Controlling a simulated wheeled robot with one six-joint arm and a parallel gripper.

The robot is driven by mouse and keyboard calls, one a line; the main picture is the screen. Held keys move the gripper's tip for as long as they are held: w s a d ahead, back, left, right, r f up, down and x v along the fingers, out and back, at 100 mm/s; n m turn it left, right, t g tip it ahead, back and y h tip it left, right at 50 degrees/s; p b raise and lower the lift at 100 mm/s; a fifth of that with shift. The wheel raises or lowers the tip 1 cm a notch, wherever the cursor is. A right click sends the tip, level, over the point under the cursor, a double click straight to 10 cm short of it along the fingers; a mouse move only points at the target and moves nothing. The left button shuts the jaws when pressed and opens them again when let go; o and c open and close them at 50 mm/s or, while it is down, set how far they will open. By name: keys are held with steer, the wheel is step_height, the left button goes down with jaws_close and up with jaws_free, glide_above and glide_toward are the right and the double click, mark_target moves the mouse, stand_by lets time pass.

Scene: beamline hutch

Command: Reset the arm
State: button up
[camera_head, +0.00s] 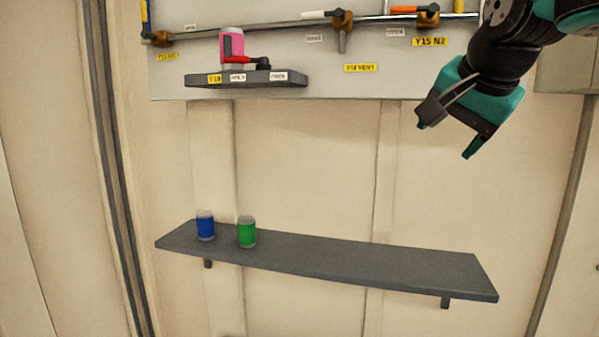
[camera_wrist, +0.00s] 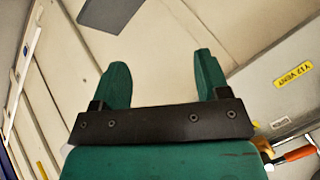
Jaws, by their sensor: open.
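My gripper (camera_head: 443,140) is at the upper right in the head view, with its teal fingers pointing down and to the left. It hangs in the air in front of the wall, above the right part of the dark shelf, and touches nothing. In the wrist view my gripper (camera_wrist: 157,80) shows two green fingers spread apart with nothing between them. My arm reaches in from the top right corner; the rest of it is out of view.
A grey shelf (camera_head: 370,262) holds a blue can (camera_head: 205,226) and a green can (camera_head: 247,232) at its left; its right part is bare. Above, a wall panel carries a small ledge (camera_head: 275,82) with a pink can (camera_head: 233,44), and pipes with valves (camera_head: 342,20) and yellow labels.

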steer(key=s+a+f+n+g+y, duration=0.2)
steer(key=s+a+f+n+g, duration=0.1)
steer(key=s+f+n, duration=0.5)
steer(key=s+a+f+n+g+y+b, duration=0.1)
steer(key=s+a+f+n+g, duration=0.3)
steer(key=s+f+n, duration=0.4)
steer(key=s+f+g, duration=0.1)
steer(key=s+f, duration=0.6)
steer(key=shift+s+a+f+y, duration=0.15)
steer(key=shift+s+f+y, duration=0.1)
steer(key=shift+y, duration=0.15)
